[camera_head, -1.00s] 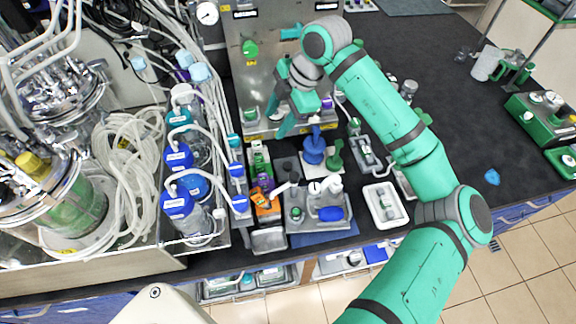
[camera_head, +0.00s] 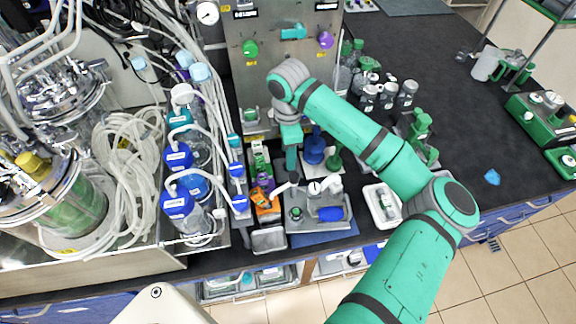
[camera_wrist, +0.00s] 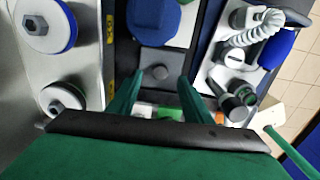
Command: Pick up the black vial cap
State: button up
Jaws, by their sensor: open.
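A small round dark cap (camera_wrist: 158,72), which looks like the black vial cap, sits on a dark grey block (camera_wrist: 160,58) in the wrist view. My gripper (camera_wrist: 157,85) is open, and its two green fingers point toward the cap, one on each side of it in the picture. They do not visibly touch it, and the height gap is hard to judge. In the head view my gripper (camera_head: 290,167) hangs pointing down over the bench, left of the blue flask (camera_head: 314,148). I cannot make out the cap there; my gripper and arm crowd that spot.
A blue round vessel (camera_wrist: 152,20) is close beyond the cap. A grey station (camera_head: 315,213) with white and blue parts stands nearby. Blue-capped bottles (camera_head: 177,202) and tubing crowd the left. A white tray (camera_head: 386,222) lies right.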

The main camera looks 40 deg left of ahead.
notch_tip(320, 180, down, 4)
jog(key=shift+s+f, duration=0.1)
jog(key=c, duration=1.1)
